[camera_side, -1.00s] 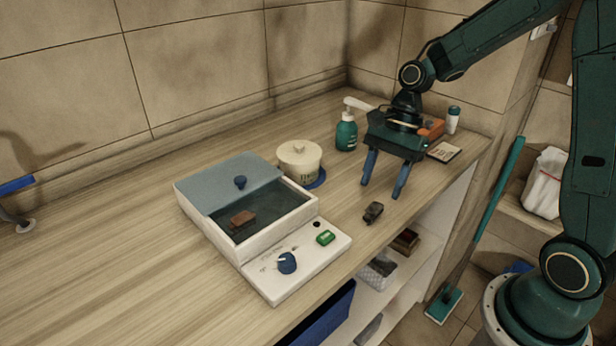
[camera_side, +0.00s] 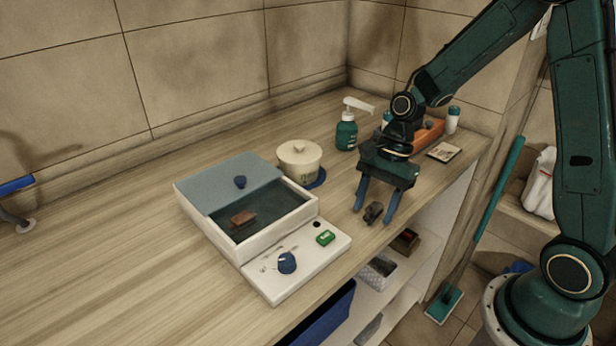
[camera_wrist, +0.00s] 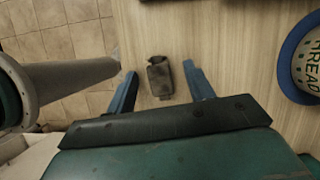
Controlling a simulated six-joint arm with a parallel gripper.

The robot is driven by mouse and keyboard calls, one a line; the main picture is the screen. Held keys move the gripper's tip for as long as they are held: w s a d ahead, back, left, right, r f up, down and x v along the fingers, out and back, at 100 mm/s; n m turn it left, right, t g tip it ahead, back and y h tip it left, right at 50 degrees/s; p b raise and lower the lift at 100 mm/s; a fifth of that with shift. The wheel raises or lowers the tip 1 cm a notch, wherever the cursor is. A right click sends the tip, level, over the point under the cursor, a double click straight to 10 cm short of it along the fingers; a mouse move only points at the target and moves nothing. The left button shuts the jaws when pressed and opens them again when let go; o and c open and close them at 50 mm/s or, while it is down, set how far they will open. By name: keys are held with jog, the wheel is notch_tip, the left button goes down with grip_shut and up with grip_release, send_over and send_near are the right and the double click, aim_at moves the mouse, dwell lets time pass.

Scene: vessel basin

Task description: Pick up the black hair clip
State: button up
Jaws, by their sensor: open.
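The black hair clip (camera_side: 373,212) is a small dark piece lying on the wooden counter near its front edge. My gripper (camera_side: 374,216) is open and points down, with one finger on each side of the clip in the side view. The fingers do not visibly touch the clip; the wrist view shows a gap on both sides (camera_wrist: 160,82). How high the fingertips are above the counter is hard to tell.
A white basin with a blue-grey lid (camera_side: 225,180) stands to the left. A lidded white pot (camera_side: 299,161) sits on a blue base behind it. A green pump bottle (camera_side: 346,132) stands behind my gripper. The counter's front edge is close to the clip.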

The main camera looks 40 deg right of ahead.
aim_at(375, 206)
dwell(0.3)
jog(key=c, duration=1)
jog(key=shift+c, duration=0.2)
jog(key=shift+r, duration=0.15)
notch_tip(375, 206, up, 10)
dwell(0.4)
